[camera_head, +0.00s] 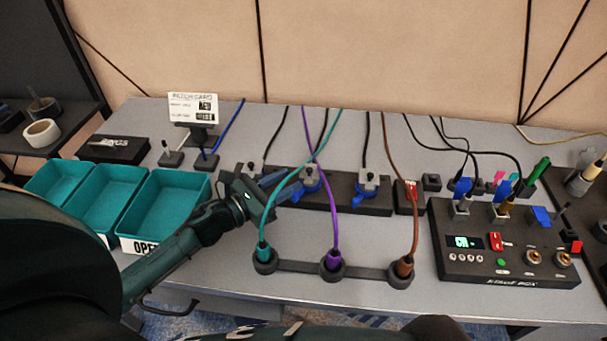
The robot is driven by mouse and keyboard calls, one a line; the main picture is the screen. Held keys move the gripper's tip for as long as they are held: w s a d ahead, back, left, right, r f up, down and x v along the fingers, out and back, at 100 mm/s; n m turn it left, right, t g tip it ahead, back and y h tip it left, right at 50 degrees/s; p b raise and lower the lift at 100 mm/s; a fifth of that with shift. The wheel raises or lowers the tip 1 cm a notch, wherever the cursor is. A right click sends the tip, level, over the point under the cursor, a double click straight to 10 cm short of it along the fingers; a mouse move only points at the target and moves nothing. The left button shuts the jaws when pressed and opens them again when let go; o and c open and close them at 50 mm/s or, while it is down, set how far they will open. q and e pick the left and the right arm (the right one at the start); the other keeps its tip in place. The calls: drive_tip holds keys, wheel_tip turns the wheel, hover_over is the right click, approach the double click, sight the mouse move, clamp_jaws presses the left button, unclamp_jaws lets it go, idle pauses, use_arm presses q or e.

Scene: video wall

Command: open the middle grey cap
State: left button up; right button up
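A dark bar (345,203) on the table carries a row of grey caps with blue parts. The middle grey cap (311,173) stands upright on it, with a blue collar and tab below. The left grey cap (250,169) is partly hidden by my arm; the right grey cap (370,177) is in clear view. My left gripper (291,187) reaches in from the left, its tips at the left side of the middle cap's blue part. The small scale and similar blue colours hide whether it grips or touches the tab. My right gripper is not in view.
Teal, purple and brown cables (334,205) arch over the bar to a front socket strip (298,268), close to my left gripper. A stage box (502,268) stands right. Teal bins (168,203) stand left, partly behind my arm. Bare table lies in front of the strip.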

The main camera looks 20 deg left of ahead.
sight(307, 170)
use_arm(q)
drive_tip(key=x, duration=0.5)
drive_tip(key=shift+p, duration=0.3)
clamp_jaws()
